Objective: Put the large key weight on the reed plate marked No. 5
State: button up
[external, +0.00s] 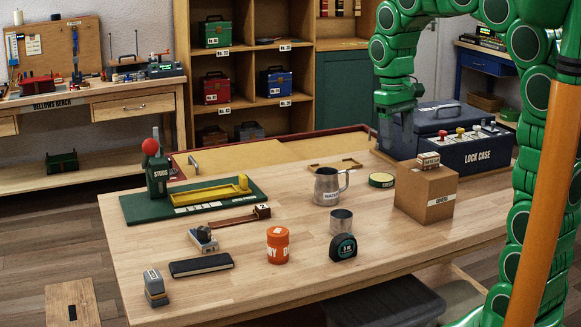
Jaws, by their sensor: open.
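My gripper (393,128) hangs pointing down at the left end of the blue lock case (455,140), behind the table's far right part. It holds nothing that I can see. I cannot tell for sure which thing is the large key weight. A small grey block with a pale label (155,287) stands at the table's front left corner, and a grey piece with a dark top (203,238) stands behind it. No marking No. 5 is readable, so I cannot pick out the reed plate.
On the wooden table (210,285) are a green STUDS board (135,211), a metal mug (327,187), a metal cup (341,221), an orange can (278,245), a tape measure (343,247), a black case (201,265) and a cardboard box (425,195). The front middle is clear.

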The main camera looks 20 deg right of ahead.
jog(key=s+d+f, duration=0.1)
jog(key=s+f, duration=0.1)
jog(key=s, duration=0.6)
jog(key=s+d+f+m, duration=0.1)
jog(key=s+d+f, duration=0.1)
jog(key=s, duration=0.7)
jog(key=s+d+f, duration=0.2)
jog(key=s+f, duration=0.1)
jog(key=s, duration=0.5)
jog(key=shift+s+d+m+g+y, duration=0.2)
jog(key=shift+m+g+y, duration=0.1)
jog(key=shift+m+y, duration=0.1)
